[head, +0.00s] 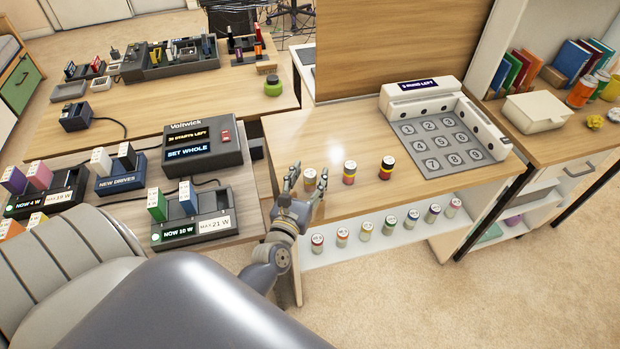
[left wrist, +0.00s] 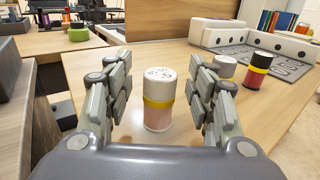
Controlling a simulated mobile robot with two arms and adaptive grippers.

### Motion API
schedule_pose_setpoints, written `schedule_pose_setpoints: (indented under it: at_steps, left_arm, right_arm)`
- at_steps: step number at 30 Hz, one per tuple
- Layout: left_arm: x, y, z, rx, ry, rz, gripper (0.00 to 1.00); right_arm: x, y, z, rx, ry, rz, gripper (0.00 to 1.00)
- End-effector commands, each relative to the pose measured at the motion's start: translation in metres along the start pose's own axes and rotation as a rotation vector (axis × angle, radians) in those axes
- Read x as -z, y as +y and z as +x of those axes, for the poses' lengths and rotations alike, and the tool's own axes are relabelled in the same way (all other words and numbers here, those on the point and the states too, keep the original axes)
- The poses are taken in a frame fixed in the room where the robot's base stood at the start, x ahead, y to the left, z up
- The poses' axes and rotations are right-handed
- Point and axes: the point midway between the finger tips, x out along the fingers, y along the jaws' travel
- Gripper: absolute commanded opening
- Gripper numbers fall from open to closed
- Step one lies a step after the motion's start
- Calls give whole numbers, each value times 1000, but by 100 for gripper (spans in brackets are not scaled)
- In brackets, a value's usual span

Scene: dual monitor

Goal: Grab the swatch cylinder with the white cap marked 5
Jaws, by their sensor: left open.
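A swatch cylinder (left wrist: 158,114) with a white cap, yellow band and pinkish body stands upright on the wooden table; it also shows in the head view (head: 309,178). A second white-capped cylinder (head: 349,174) and a dark-capped red one (head: 386,168) stand to the right. My right gripper is out of view.
Several more capped cylinders (head: 366,231) stand on the white shelf below the tabletop. A grey numbered pad (head: 438,160) with a white raised border is at the back right. A black Voltwick box (head: 203,145) stands left. The tabletop in front of the wooden panel is clear.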

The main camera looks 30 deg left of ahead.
Motion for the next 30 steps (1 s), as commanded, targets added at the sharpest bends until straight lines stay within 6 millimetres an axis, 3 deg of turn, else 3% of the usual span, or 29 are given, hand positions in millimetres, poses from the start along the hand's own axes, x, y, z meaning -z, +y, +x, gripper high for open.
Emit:
schedule_pose_setpoints:
  at_steps: [4, 11, 18, 30]
  left_arm:
    - [0, 0, 12, -1, 0, 0, 51]
    - [0, 0, 13, 0, 0, 0, 51]
    - [0, 0, 13, 0, 0, 0, 4]
    - [-3, 0, 13, -1, -1, -1, 3]
  right_arm:
    - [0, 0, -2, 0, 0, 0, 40]
    - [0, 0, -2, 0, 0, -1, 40]
    - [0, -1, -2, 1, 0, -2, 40]
    - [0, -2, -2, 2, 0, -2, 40]
